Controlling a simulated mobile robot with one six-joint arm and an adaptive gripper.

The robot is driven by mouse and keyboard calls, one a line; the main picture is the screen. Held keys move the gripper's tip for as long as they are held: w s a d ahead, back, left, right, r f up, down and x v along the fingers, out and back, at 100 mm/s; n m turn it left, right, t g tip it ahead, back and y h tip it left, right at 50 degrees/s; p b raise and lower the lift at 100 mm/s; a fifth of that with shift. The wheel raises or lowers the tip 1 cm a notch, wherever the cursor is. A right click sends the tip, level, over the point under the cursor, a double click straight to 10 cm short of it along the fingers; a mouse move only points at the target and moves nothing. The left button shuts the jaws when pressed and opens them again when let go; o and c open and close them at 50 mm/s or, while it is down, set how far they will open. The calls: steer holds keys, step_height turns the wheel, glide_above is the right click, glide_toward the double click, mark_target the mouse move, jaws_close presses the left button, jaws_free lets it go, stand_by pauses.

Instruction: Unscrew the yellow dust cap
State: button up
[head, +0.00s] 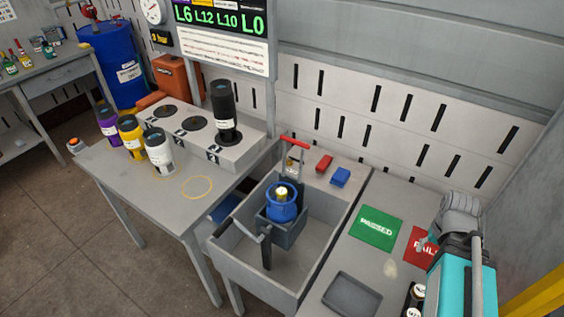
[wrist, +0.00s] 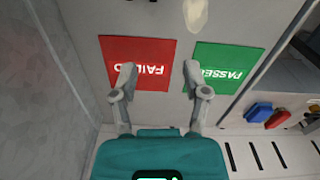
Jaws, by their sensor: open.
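A blue cylinder (head: 279,212) stands upright in a dark grey holder (head: 282,234) inside the grey sink (head: 318,262). A small yellowish cap-like piece (head: 282,191) sits on its top; its detail is too small to tell. My gripper (wrist: 159,73) is open and empty in the wrist view, over the counter by the red FAILED mat (wrist: 137,62) and the green PASSED mat (wrist: 228,68). In the head view my teal arm is at the lower right, well to the right of the cylinder and apart from it. The wrist view does not show the cylinder.
A red T-handle (head: 294,143) rises behind the cylinder, and a dark lever stands in front. Red (head: 325,163) and blue (head: 341,177) blocks lie on the sink's back ledge. A dark tray (head: 352,294) lies on the right counter. Black, purple, yellow and white bottles stand at left.

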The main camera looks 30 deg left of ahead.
steer(key=w+a+r+n+p, duration=0.3)
steer(key=w+a, duration=0.2)
steer(key=a, duration=0.6)
step_height(320, 180, up, 8)
steer(key=n+p, duration=0.8)
steer(key=n, duration=0.3)
glide_above(281, 191)
steer(key=shift+r, duration=0.1)
step_height(281, 191, down, 14)
steer(key=b, duration=1.3)
steer(key=shift+r+b, duration=0.1)
steer(key=shift+b, duration=0.25)
